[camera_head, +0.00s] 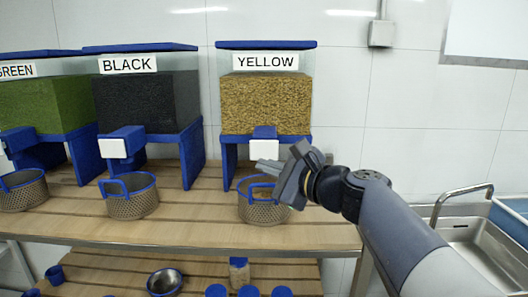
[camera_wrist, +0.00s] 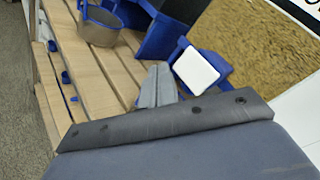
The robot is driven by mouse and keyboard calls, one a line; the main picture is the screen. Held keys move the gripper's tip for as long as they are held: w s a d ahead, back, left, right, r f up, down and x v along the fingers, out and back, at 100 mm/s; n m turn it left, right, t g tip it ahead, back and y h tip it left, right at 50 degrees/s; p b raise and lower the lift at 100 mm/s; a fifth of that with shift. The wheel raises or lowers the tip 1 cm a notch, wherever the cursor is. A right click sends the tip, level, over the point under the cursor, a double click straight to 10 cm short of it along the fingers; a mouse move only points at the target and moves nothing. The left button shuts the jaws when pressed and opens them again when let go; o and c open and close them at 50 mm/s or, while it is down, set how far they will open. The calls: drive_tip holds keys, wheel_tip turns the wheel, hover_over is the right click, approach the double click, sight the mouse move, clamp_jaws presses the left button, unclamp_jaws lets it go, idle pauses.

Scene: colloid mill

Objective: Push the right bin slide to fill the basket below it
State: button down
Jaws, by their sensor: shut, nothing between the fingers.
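The right bin (camera_head: 266,103), labelled YELLOW, holds yellow grain. Its slide, with a white front plate (camera_head: 264,149) on a blue body, sits at the bin's lower front. The plate also shows in the wrist view (camera_wrist: 197,68), just right of my fingertips. The mesh basket (camera_head: 253,211) with a blue handle stands on the wooden shelf below the slide. My gripper (camera_head: 263,166) is shut and empty, in front of the slide, its tips just below the plate in the picture. I cannot tell whether they touch. My gripper partly hides the basket, whose contents I cannot make out.
The BLACK bin (camera_head: 146,101) and GREEN bin (camera_head: 42,105) stand to the left, each with a basket below. A black-bin basket (camera_head: 131,204) shows clearly. A sink (camera_head: 480,250) is at the right. The lower shelf holds a metal bowl (camera_head: 164,282) and blue-topped items.

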drive_tip(key=shift+s, duration=0.1)
drive_tip(key=s+p, duration=0.1)
drive_tip(key=s, duration=0.2)
drive_tip(key=shift+s+a, duration=0.1)
drive_tip(key=shift+s, duration=0.25)
drive_tip(key=p, duration=0.1)
approach(254, 152)
drive_tip(key=shift+s+a+x, duration=0.1)
drive_tip(key=shift+x, duration=1)
drive_tip(key=shift+s+a+x, duration=0.1)
drive_tip(key=shift+x, duration=1.05)
drive_tip(key=shift+f, duration=0.1)
drive_tip(key=shift+w, duration=0.35)
